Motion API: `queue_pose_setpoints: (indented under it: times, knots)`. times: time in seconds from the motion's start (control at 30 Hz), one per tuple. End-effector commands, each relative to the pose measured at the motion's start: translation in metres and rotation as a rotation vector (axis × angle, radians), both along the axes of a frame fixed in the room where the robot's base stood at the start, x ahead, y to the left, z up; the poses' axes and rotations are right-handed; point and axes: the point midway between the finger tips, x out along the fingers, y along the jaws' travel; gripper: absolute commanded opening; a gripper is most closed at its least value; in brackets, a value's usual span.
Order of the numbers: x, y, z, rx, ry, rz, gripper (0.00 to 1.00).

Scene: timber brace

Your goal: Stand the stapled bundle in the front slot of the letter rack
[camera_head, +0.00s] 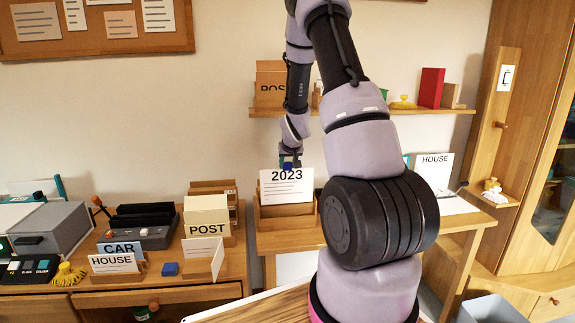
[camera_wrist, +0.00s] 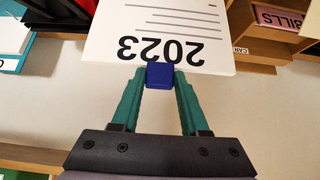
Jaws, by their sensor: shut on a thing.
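The stapled bundle (camera_head: 287,190) is a white sheet stack marked 2023, with a blue tab at its top edge. It hangs upright, and in the wrist view the bundle (camera_wrist: 165,18) shows its print upside down. My gripper (camera_head: 290,163) is above it, and its green fingers (camera_wrist: 160,78) are shut on the blue tab. A wooden open-topped holder (camera_head: 286,220), apparently the letter rack, is directly below and around the bundle's lower part in the head view. The bundle hides much of it. I cannot tell whether the lower edge is inside a slot or which one.
Left of the holder, a desk carries cards marked POST (camera_head: 206,230), HOUSE (camera_head: 113,263) and CAR (camera_head: 120,250), plus a small blue block (camera_head: 170,268). A shelf (camera_head: 420,110) is on the wall behind. A HOUSE sheet (camera_head: 433,170) stands at right behind my arm.

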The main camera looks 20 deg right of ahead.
Motion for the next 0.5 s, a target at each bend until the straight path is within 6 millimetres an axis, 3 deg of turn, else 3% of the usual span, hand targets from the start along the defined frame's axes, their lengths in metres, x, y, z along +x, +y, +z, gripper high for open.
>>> queue_pose_setpoints:
  times: [0.17,0.5]
  knots:
    - [0.000,0.000,-0.004,-0.001,0.000,0.001,0.00]
    - [0.000,0.000,-0.035,0.000,0.001,0.001,0.00]
